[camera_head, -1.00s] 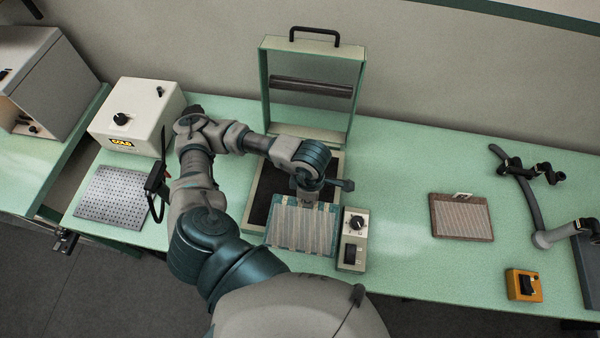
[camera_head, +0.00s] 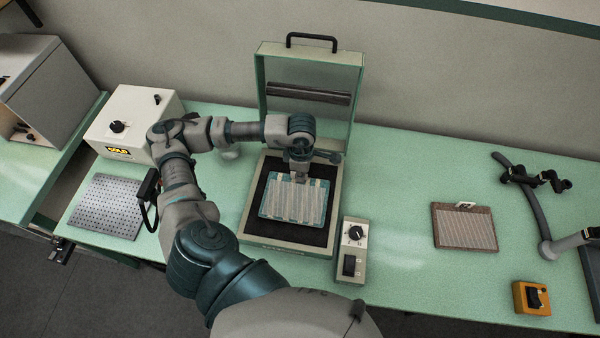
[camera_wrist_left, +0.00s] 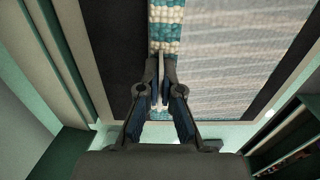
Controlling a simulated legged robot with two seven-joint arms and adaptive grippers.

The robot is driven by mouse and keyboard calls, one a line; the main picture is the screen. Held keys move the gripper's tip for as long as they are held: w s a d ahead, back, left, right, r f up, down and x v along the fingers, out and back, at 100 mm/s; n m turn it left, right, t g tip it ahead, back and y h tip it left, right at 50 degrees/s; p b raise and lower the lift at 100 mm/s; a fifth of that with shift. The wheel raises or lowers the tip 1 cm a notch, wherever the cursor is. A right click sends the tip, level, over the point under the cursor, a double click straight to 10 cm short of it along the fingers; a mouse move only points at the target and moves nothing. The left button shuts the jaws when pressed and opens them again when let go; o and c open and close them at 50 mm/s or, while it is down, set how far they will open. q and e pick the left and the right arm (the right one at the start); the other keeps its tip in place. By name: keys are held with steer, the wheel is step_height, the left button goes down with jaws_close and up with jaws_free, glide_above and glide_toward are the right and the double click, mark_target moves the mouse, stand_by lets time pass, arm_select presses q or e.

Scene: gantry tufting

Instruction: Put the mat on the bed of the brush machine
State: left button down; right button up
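The mat (camera_head: 292,205), pale striped with teal patches, is inside the frame of the brush machine (camera_head: 258,55), over its dark bed (camera_head: 262,185). The machine's lid stands up at the back. My left gripper (camera_head: 300,178) is at the mat's back edge. In the left wrist view its fingers (camera_wrist_left: 160,85) are close together on a thin pale piece at the edge of the mat (camera_wrist_left: 215,75). Dark bed shows on both sides of the mat. I cannot tell whether the mat touches the bed. My right gripper is not in view.
A control box with a dial (camera_head: 353,235) stands right of the machine. A white box labelled COLD (camera_head: 135,115) and a perforated plate (camera_head: 108,205) are at left. A brown pad (camera_head: 464,227) and an orange switch box (camera_head: 531,298) lie at right. The bench between is clear.

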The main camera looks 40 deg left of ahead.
arm_select(q)
steer(key=shift+a+f, duration=0.3)
steer(key=shift+a, duration=0.15)
steer(key=c, duration=1.3)
jaws_free()
steer(key=shift+a+f, duration=0.1)
steer(key=shift+a, duration=0.2)
steer(key=shift+d, duration=0.55)
step_height(320, 180, up, 12)
steer(key=shift+a+r, duration=0.15)
steer(key=shift+r, duration=0.1)
steer(key=shift+a+f, duration=0.1)
steer(key=shift+a, duration=0.1)
